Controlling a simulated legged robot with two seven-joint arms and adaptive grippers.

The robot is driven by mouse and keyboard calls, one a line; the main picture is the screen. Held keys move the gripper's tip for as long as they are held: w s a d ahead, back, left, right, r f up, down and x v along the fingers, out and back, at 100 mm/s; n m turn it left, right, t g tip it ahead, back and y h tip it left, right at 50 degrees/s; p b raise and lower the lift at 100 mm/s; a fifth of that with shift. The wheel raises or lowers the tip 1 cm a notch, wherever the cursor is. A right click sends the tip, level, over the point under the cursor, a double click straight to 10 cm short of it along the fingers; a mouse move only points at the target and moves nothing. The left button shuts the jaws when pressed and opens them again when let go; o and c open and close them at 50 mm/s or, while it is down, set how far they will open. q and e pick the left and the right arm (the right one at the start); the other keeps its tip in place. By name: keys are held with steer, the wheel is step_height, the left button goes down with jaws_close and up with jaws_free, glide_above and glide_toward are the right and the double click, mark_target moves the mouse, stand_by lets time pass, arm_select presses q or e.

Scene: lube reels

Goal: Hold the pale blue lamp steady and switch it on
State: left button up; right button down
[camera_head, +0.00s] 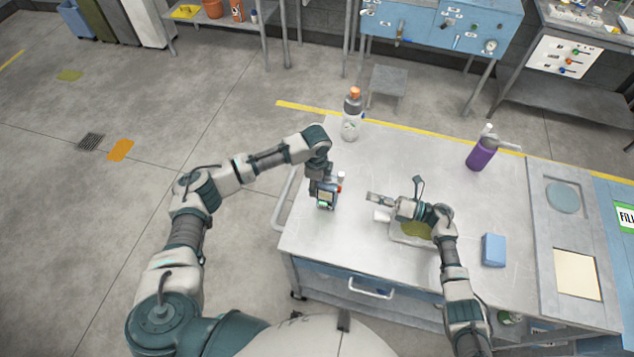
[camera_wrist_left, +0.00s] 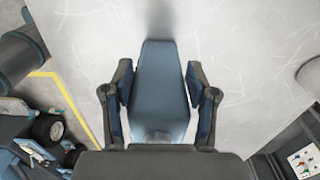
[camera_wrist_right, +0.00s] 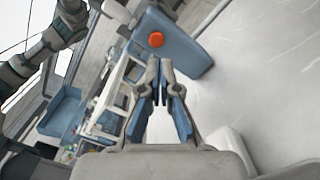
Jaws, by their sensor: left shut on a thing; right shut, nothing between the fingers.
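The pale blue lamp (camera_wrist_left: 160,88) is between the two fingers of my left gripper (camera_wrist_left: 160,100), which is shut on its body. In the head view my left gripper (camera_head: 326,203) is at the left part of the table and hides most of the lamp. A round orange-red button (camera_wrist_right: 155,40) shows on the lamp in the right wrist view, and it shows as a small red spot in the head view (camera_head: 339,188). My right gripper (camera_wrist_right: 159,68) is shut and empty, its fingertips just short of the lamp's button side. In the head view my right gripper (camera_head: 371,197) points left towards the lamp.
A white cylindrical thing (camera_head: 381,216) and a shallow tray (camera_head: 400,238) lie under my right gripper and wrist. A blue block (camera_head: 493,250) and a purple bottle (camera_head: 482,153) stand to the right. An orange-capped bottle (camera_head: 352,118) stands behind.

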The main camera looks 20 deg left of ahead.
mark_target(339, 189)
steer(key=a+m+t+h, duration=0.4)
steer(key=a+m+t, duration=0.2)
steer(key=t, duration=0.7)
steer(key=shift+s+a+h, duration=0.3)
steer(key=shift+s+a, duration=0.1)
steer(key=shift+a, duration=0.3)
steer(key=shift+r, duration=0.1)
stand_by(0.7)
steer(key=shift+a, duration=0.5)
stand_by(0.5)
